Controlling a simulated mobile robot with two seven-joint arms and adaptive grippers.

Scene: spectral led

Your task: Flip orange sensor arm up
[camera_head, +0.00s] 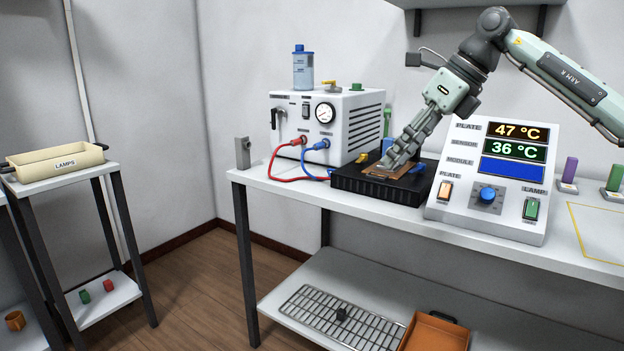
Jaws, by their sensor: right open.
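My right gripper (391,161) comes in from the upper right and points down and to the left. Its fingers are over a black plate block (350,181) on the bench, close to its top. An orange-brown flat piece (407,176) lies low on the block under the fingertips. It may be the sensor arm, but the fingers hide much of it. I cannot tell whether the fingertips touch it. My right gripper is open. My left gripper is not in view.
A white machine (350,132) with red and blue hoses stands left of the block. A control panel (465,208) reading 47 °C and 36 °C stands right of it. A grey metal bracket (243,153) is at the bench's left end. A cream LAMPS tray (30,171) sits on a side stand.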

